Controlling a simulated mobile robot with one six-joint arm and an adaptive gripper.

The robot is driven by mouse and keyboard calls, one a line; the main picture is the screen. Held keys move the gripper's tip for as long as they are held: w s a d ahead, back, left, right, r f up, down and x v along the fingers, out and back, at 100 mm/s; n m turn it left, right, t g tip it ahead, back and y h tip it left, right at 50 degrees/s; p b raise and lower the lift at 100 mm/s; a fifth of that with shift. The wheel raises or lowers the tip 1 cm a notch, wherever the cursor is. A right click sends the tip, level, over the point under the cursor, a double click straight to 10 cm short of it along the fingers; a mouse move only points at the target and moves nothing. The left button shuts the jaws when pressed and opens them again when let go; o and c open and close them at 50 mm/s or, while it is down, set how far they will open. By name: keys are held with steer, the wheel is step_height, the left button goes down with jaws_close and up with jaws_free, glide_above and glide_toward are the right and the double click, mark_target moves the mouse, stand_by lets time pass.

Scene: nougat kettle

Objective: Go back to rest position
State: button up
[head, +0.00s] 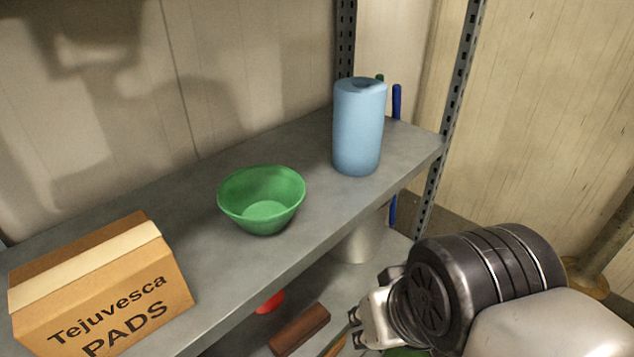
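My gripper (358,328) is at the lower right, at the end of my dark, ribbed wrist. It is in front of the shelf unit and below the level of the upper shelf. It points left, towards the lower shelf. Its small finger parts show only in part, and I cannot tell whether they are open or shut. No held object can be made out.
The grey upper shelf (205,252) holds a cardboard box (105,290), a green bowl (262,198) and a blue cylinder (359,128). A red object (270,301), a brown block (299,330) and a grey cylinder (361,243) are below. Metal posts (452,125) stand at right.

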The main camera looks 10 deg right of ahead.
steer(key=shift+s+d+f, duration=0.1)
steer(key=shift+s+f, duration=0.2)
steer(key=shift+f, duration=0.2)
steer(key=shift+f, duration=0.1)
step_height(320, 180, down, 20)
steer(key=b, duration=1.9)
steer(key=shift+r+b, duration=0.25)
steer(key=shift+b, duration=0.1)
steer(key=shift+r, duration=0.1)
